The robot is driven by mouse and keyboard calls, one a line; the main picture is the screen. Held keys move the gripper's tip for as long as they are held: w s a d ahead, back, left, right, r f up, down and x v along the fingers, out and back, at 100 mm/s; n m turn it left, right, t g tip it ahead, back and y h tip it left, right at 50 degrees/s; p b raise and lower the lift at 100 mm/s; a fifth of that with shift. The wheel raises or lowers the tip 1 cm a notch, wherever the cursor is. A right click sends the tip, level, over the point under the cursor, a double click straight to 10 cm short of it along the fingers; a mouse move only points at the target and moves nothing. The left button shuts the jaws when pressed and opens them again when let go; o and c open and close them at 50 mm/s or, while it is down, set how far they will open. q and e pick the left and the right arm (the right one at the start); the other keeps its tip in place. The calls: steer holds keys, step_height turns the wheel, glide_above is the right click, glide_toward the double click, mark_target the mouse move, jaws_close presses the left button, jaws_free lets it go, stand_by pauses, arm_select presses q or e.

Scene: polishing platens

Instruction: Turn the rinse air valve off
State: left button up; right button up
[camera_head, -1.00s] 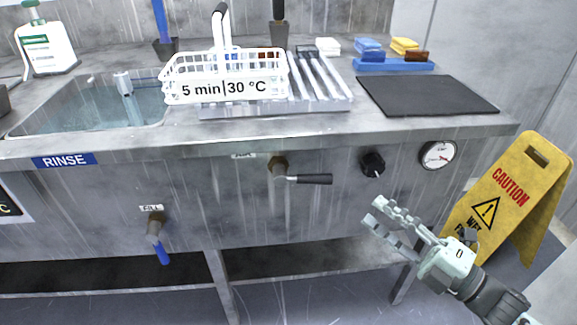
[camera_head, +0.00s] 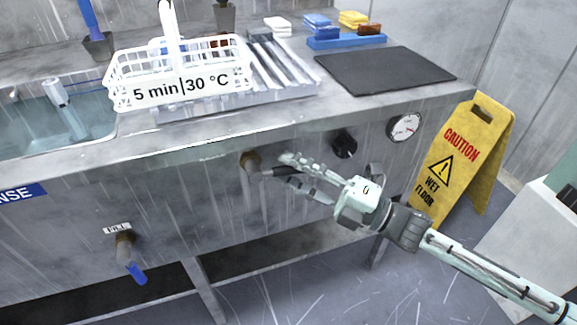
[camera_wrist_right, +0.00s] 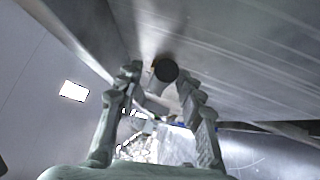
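The air valve (camera_head: 252,162) is a brass fitting on the front panel of the steel sink bench, below the counter edge. Its black handle (camera_head: 281,171) lies about level and points right, partly hidden by my fingers. My right gripper (camera_head: 291,170) is open, with one finger above and one below the handle's line. In the right wrist view the round black handle end (camera_wrist_right: 165,70) shows between the spread fingertips of my right gripper (camera_wrist_right: 158,78). I cannot tell whether a finger touches it. My left gripper is not in view.
A black knob (camera_head: 343,145) and a round gauge (camera_head: 404,126) are on the panel right of the valve. The fill valve with a blue handle (camera_head: 136,273) is lower left. A yellow caution sign (camera_head: 462,160) stands at the right. A white basket (camera_head: 235,68) stands above on the counter.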

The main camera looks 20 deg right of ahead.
steer(key=shift+w+a, duration=0.25)
steer(key=shift+a, duration=0.05)
jaws_close()
stand_by(0.3)
